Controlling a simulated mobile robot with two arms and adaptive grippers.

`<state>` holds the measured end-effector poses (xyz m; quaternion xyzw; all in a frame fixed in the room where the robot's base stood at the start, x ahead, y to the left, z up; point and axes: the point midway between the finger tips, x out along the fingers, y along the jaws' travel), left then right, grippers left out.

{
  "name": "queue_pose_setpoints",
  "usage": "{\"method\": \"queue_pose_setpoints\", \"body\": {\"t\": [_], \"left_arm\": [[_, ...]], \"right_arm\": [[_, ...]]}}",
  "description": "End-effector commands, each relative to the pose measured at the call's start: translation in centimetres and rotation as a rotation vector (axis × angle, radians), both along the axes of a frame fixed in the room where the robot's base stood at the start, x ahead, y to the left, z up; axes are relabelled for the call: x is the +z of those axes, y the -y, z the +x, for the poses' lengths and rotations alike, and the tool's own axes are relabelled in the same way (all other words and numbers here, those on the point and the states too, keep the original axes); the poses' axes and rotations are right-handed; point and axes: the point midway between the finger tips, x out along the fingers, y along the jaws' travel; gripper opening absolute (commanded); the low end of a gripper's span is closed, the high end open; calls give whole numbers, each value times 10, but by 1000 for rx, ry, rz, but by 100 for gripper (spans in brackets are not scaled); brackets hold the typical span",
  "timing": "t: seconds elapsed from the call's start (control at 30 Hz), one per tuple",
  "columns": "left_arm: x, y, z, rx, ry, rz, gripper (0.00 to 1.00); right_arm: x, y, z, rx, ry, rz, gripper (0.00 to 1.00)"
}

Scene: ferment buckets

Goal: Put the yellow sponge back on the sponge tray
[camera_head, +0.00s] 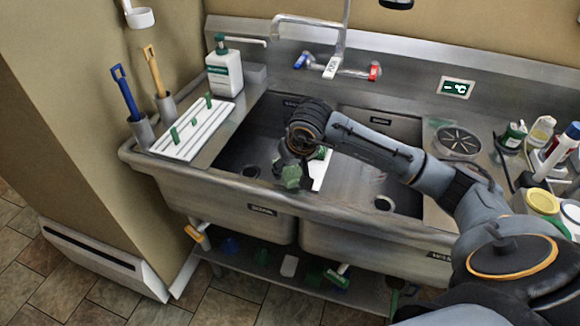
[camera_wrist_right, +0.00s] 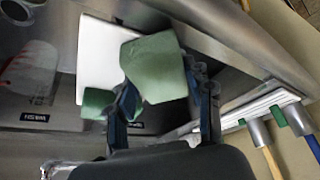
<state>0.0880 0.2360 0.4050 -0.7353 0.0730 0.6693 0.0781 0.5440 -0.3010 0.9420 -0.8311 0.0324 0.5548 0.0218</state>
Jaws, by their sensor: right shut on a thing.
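My right gripper (camera_head: 296,165) hangs over the middle of the sink, near the divider between the two basins. It is shut on a green block (camera_head: 291,177), which shows large between the fingertips in the right wrist view (camera_wrist_right: 155,65). It looks like a sponge, but no yellow shows on it. A white tray (camera_head: 321,172) lies just right of the gripper, partly hidden by it; it also shows in the wrist view (camera_wrist_right: 97,50). Another green piece (camera_wrist_right: 97,103) is at the tray's edge. My left gripper is out of view.
A white rack (camera_head: 188,142) with green pegs sits on the left drainboard, beside a white soap bottle (camera_head: 225,70) and two brushes in holders. The faucet (camera_head: 335,55) rises behind the divider. Several bottles and a yellow-topped jar (camera_head: 543,202) crowd the right side.

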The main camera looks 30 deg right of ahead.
Motion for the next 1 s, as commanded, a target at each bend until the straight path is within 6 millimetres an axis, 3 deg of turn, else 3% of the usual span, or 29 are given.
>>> {"method": "queue_pose_setpoints", "body": {"t": [0.07, 0.1, 0.2, 0.67, 1.0], "left_arm": [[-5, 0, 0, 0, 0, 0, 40], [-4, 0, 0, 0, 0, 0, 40], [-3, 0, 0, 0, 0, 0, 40], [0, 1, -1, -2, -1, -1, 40], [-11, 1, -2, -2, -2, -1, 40]], "right_arm": [[-4, 0, 0, 0, 0, -1, 17], [-3, 0, 0, 0, 0, -1, 55], [-2, 0, 0, 0, 0, 0, 74], [6, 0, -1, 0, 3, 0, 74], [72, -2, -28, 1, 7, -1, 74]]}}
